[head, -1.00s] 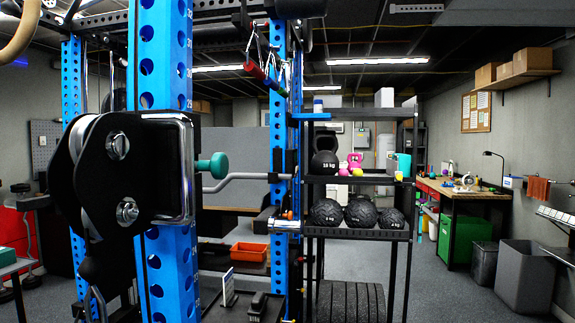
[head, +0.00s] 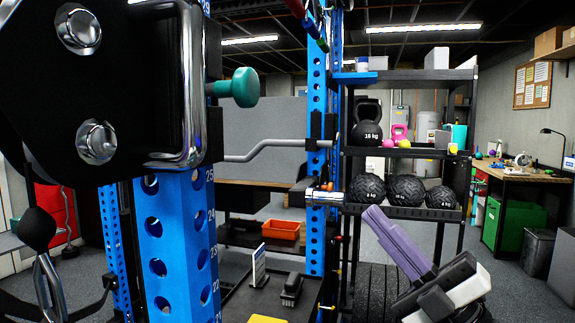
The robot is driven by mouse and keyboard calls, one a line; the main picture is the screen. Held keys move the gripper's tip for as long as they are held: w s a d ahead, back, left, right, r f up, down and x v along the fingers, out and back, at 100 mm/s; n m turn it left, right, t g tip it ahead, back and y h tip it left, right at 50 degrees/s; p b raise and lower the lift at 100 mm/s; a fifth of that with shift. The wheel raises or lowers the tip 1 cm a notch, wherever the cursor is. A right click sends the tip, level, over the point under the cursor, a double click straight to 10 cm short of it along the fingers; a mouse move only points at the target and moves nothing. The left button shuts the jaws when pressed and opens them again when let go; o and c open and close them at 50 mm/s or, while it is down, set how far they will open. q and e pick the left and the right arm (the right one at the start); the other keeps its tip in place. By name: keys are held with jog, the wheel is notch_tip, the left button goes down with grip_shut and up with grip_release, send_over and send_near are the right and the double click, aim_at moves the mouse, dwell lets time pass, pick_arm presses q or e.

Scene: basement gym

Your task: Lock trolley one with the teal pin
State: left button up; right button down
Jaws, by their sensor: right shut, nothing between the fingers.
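The black trolley (head: 130,50) with silver bolts and a chrome bracket fills the upper left, close to me, on the blue upright (head: 183,245). The teal pin (head: 240,87) has a round knob and sticks out to the right of the trolley and upright. Its inner end is hidden, so I cannot tell how deep it sits. My right gripper (head: 374,214) has purple fingers, at lower right, shut and empty. It appears below and right of the teal pin, clear of it. My left gripper is not in view. No number shows on the trolley.
A curved bar (head: 270,150) crosses behind the upright. A black shelf (head: 420,152) holds dark balls and kettlebells. An orange tray (head: 280,230) sits low behind. A workbench (head: 525,176) and bins stand far right. Open floor shows between shelf and bench.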

jog(key=s+a+r+n+g+y+b, duration=0.15)
jog(key=s+r+n+g, duration=0.25)
jog(key=r+n+g, duration=0.4)
jog(key=s+a+r+n+g+y+b, duration=0.15)
jog(key=s+r+n+g, duration=0.35)
jog(key=n, duration=0.6)
jog(key=n+t+h+b, duration=0.2)
jog(key=n+h+b, duration=0.1)
jog(key=n+h, duration=0.25)
send_near(254, 88)
jog(key=shift+m, duration=0.45)
jog(key=p+x, duration=0.1)
jog(key=x, duration=0.4)
jog(key=shift+r+p, duration=0.1)
jog(key=shift+p, duration=0.25)
jog(key=shift+w+a, duration=0.2)
jog(key=shift+a, duration=0.4)
